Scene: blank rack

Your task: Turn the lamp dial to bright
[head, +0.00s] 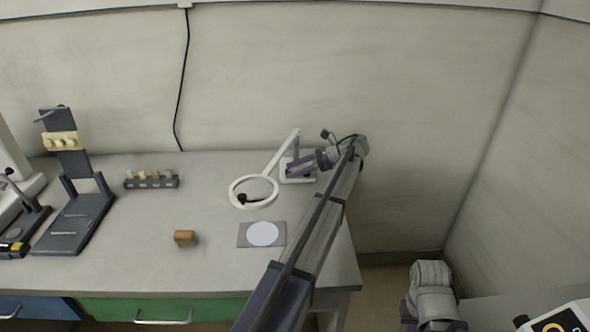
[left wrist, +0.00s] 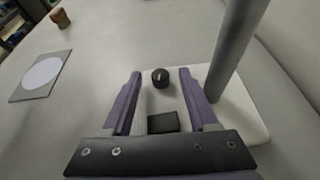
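The lamp (head: 254,191) is white, with a ring head on an arm, and stands near the table's back right. Its white base (left wrist: 236,119) fills the middle of the left wrist view. The dial is a small black knob (left wrist: 160,77) with a light mark that points roughly up in that view. My left gripper (head: 292,167) is at the lamp base; in the wrist view its purple fingers (left wrist: 159,80) are spread, one on each side of the knob, with gaps between. The dial is not clear in the head view. My right gripper is not seen; only part of that arm shows.
A black block (left wrist: 162,123) sits on the base near the gripper. The lamp post (left wrist: 228,50) rises close beside the right finger. A grey plate with a white disc (head: 262,234), a brown cylinder (head: 185,238), and a small rack (head: 152,182) stand on the table.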

